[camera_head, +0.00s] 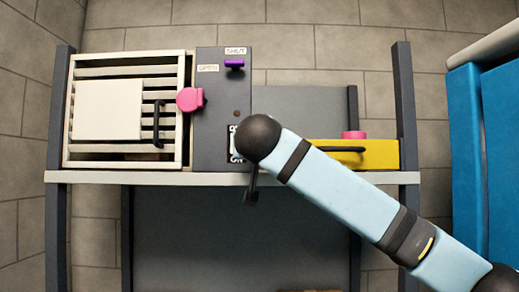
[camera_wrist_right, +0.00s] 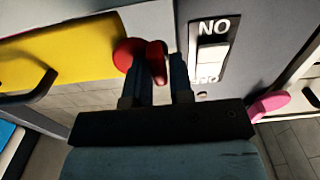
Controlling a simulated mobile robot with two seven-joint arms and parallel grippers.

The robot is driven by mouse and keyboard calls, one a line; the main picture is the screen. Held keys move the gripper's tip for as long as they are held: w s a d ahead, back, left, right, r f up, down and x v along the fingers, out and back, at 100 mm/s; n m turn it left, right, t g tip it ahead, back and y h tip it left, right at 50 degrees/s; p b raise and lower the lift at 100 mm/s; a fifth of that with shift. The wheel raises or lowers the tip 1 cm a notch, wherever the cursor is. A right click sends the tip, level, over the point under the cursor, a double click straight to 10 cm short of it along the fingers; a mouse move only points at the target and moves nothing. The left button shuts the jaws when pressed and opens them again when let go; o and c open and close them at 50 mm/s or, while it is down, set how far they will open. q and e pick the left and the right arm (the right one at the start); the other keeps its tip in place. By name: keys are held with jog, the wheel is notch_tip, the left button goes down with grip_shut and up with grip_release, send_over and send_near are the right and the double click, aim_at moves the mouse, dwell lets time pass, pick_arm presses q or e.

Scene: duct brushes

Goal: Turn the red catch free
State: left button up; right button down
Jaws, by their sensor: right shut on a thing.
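The red catch (camera_wrist_right: 127,53) shows in the right wrist view as a round red disc with a raised red wing beside it. My right gripper (camera_wrist_right: 161,66) is shut on the wing, with a dark blue finger on either side of it. The catch sits at the edge of a yellow panel (camera_wrist_right: 70,50). My left gripper is in neither view.
A cream grille door (camera_head: 125,156) with a pink catch (camera_head: 190,99) is at the left. A grey panel (camera_head: 209,125) with a purple slider (camera_head: 234,64) is beside it. Blue furniture (camera_head: 500,130) stands at the far right.

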jog(key=shift+f+n+b, duration=0.25)
jog(key=shift+n+b, duration=0.15)
jog(key=shift+b, duration=0.15)
jog(key=shift+a+n+b, duration=0.15)
jog(key=shift+n+b, duration=0.4)
jog(key=shift+n, duration=0.15)
jog(key=shift+r+n, duration=0.1)
jog(key=shift+n, duration=0.8)
jog(key=shift+a+f+n+p, duration=0.1)
jog(key=shift+f+n+p, duration=0.05)
jog(key=shift+n, duration=2.1)
jog(key=shift+a+f+n+p, duration=0.1)
jog(key=shift+a+n+p, duration=0.05)
jog(key=shift+n, duration=2.15)
jog(key=shift+a+f+n+p, duration=0.1)
jog(key=shift+f+n+p, duration=0.05)
jog(key=shift+n, duration=2.1)
